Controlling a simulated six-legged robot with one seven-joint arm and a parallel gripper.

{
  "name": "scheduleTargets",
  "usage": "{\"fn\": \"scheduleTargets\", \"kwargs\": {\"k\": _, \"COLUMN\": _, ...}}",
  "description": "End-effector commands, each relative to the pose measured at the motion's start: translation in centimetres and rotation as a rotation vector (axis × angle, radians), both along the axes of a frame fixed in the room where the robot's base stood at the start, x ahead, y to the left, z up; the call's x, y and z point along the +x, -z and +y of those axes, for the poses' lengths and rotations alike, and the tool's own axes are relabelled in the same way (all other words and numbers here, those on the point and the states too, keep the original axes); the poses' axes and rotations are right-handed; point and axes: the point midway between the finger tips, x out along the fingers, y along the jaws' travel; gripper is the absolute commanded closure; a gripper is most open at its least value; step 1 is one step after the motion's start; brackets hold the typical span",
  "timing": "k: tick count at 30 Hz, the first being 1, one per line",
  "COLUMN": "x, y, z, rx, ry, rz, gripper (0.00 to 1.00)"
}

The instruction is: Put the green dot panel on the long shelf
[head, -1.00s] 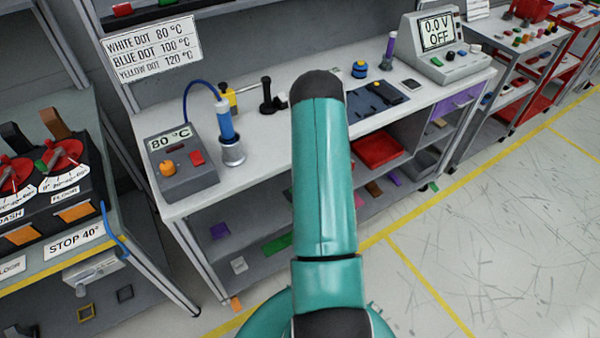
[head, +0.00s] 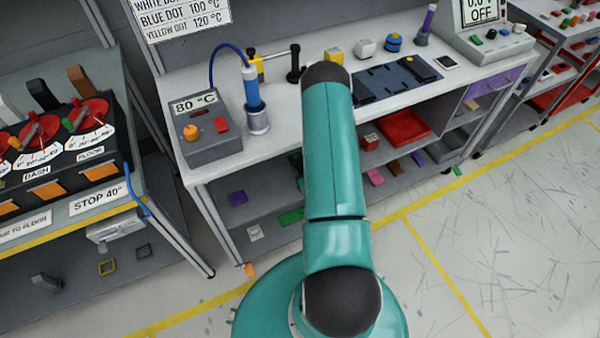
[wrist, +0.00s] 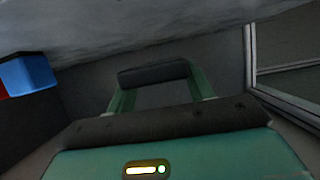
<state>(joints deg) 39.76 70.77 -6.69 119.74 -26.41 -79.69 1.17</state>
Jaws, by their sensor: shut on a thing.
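In the wrist view my gripper (wrist: 158,86) has its two green fingers apart, closed on the ends of a dark grey bar-shaped piece (wrist: 153,73). No green dot shows on this piece from here, so I cannot confirm it is the green dot panel. In the head view my teal arm reaches toward the middle bench and hides the gripper and its load. The long shelf is not clearly marked; a long low shelf (head: 345,196) runs under the bench with several coloured pieces on it. A green flat piece (head: 292,215) lies there, partly behind my arm.
The middle bench top (head: 305,100) carries a heater box (head: 208,142), a blue tool in a metal holder (head: 252,100) and a dark tray (head: 385,85). A red tray (head: 403,128) sits under it. A blue box (wrist: 28,72) stands left in the wrist view.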

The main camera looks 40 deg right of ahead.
Motion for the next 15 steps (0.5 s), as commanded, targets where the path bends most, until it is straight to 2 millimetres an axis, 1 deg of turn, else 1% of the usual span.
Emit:
{"fn": "scheduleTargets", "kwargs": {"k": 1, "x": 0.7, "y": 0.7, "z": 0.1, "rx": 0.000, "ry": -0.002, "rz": -0.001, "gripper": 0.72}}
{"fn": "scheduleTargets", "kwargs": {"k": 2, "x": 0.9, "y": 1.0, "z": 0.1, "rx": 0.001, "ry": -0.002, "rz": 0.000, "gripper": 0.72}}
{"fn": "scheduleTargets", "kwargs": {"k": 8, "x": 2.1, "y": 2.3, "z": 0.0, "rx": 0.000, "ry": -0.002, "rz": -0.001, "gripper": 0.72}}
{"fn": "scheduleTargets", "kwargs": {"k": 12, "x": 2.1, "y": 4.2, "z": -0.1, "rx": 0.002, "ry": -0.001, "rz": 0.001, "gripper": 0.72}}
{"fn": "scheduleTargets", "kwargs": {"k": 15, "x": 2.1, "y": 5.2, "z": -0.1, "rx": 0.001, "ry": 0.000, "rz": 0.000, "gripper": 0.72}}
